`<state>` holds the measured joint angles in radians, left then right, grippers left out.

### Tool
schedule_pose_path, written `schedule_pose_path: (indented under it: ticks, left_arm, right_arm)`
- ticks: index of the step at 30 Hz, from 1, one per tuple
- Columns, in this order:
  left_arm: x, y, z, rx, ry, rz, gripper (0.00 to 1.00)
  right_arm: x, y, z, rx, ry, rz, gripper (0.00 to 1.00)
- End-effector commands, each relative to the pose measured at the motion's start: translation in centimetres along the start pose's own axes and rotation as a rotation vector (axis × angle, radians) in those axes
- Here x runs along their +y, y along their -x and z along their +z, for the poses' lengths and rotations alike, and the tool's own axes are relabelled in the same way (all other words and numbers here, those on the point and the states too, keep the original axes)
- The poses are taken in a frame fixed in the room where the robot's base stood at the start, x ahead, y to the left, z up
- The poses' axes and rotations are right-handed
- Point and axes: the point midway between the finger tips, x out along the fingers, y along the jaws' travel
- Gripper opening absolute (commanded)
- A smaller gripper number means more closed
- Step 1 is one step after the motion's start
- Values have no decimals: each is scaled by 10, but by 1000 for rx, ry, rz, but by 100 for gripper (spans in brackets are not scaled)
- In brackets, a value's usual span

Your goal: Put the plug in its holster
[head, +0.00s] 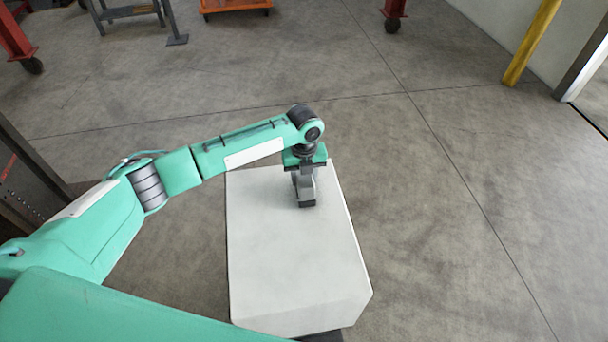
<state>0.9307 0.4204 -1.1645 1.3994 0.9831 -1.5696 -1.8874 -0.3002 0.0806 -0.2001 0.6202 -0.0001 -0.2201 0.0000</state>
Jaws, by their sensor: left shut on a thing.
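My left gripper (304,188) points down over the far part of a pale block's top. It is shut on a small dark piece (307,204), which I take to be the plug. The piece is at or just above the block's top; I cannot tell if it touches. Its shape is mostly hidden by the fingers. I see no holster that I can make out. My right gripper is not in view.
The pale block (290,265) has a broad, bare top. Grey concrete floor (450,230) lies open to its right. A yellow post (530,42) stands at the far right. An orange cart (235,5) and a grey steel frame (130,12) stand at the back.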

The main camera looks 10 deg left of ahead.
Motion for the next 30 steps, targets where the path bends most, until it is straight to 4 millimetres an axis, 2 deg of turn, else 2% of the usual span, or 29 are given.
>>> schedule_pose_path:
  ticks: [1,4,5,13,17,20,30]
  left_arm:
    - [0,0,0,0,0,0,42]
    - [0,0,0,1,0,0,61]
    - [0,0,0,1,0,0,65]
    - [0,-1,-1,2,0,1,65]
    - [0,7,0,0,0,-1,65]
    - [-1,22,0,-3,-1,-2,65]
    - [-1,98,1,-2,-1,-2,65]
  right_arm:
    - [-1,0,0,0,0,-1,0]
    - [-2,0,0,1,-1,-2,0]
    - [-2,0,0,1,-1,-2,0]
    - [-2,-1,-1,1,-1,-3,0]
    - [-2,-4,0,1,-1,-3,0]
    - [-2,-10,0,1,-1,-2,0]
    - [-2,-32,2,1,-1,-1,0]
